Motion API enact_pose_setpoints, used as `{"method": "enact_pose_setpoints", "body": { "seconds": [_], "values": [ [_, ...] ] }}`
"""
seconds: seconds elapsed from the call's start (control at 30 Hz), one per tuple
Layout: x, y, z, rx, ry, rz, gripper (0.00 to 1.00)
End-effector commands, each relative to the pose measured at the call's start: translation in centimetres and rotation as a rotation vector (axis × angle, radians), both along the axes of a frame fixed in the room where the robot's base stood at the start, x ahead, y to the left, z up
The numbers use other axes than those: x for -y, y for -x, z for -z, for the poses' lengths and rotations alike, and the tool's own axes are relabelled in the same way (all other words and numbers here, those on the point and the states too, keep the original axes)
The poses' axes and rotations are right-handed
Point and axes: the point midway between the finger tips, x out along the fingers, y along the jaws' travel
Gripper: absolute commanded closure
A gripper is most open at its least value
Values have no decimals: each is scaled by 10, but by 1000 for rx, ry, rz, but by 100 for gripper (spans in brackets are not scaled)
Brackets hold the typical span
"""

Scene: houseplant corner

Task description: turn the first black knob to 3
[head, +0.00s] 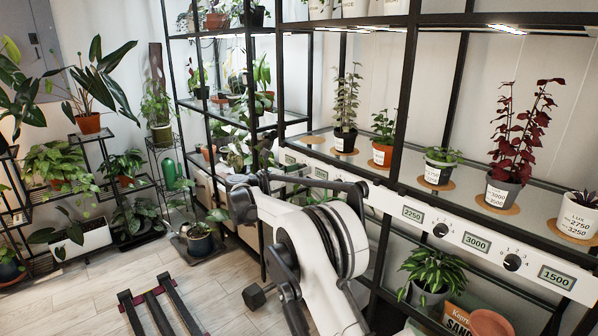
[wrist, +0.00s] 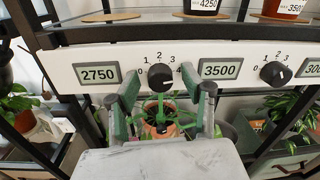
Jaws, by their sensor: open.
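A black knob (wrist: 160,77) sits on the white panel (wrist: 232,52) in the wrist view, below a scale of small numerals. A display reading 2750 (wrist: 98,74) is at its left and one reading 3500 (wrist: 220,70) at its right. My gripper (wrist: 159,82) is open, with one green-grey finger on each side of this knob in the picture. I cannot tell whether the fingers touch it. Where its pointer stands is too small to read surely. A second black knob (wrist: 275,73) is further right. In the head view my arm hides the gripper; two black knobs (head: 440,230) (head: 512,263) show right of it.
Potted plants stand on the shelf above the panel, including a red-leaved one (head: 514,150). A terracotta pot (wrist: 160,128) shows below the knob, between my fingers.

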Motion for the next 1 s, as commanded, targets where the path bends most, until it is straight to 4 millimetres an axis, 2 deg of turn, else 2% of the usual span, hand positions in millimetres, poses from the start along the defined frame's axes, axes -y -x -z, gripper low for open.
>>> {"method": "enact_pose_setpoints", "body": {
  "seconds": [0.07, 0.4, 0.67, 1.0],
  "values": [
    [0, 0, 0, 0, 0, 0, 57],
    [0, 0, 0, 0, 0, 1, 100],
    [0, 0, 0, -21, 21, 1, 100],
    [-1, 0, -1, -163, 168, 1, 100]
  ]
}}
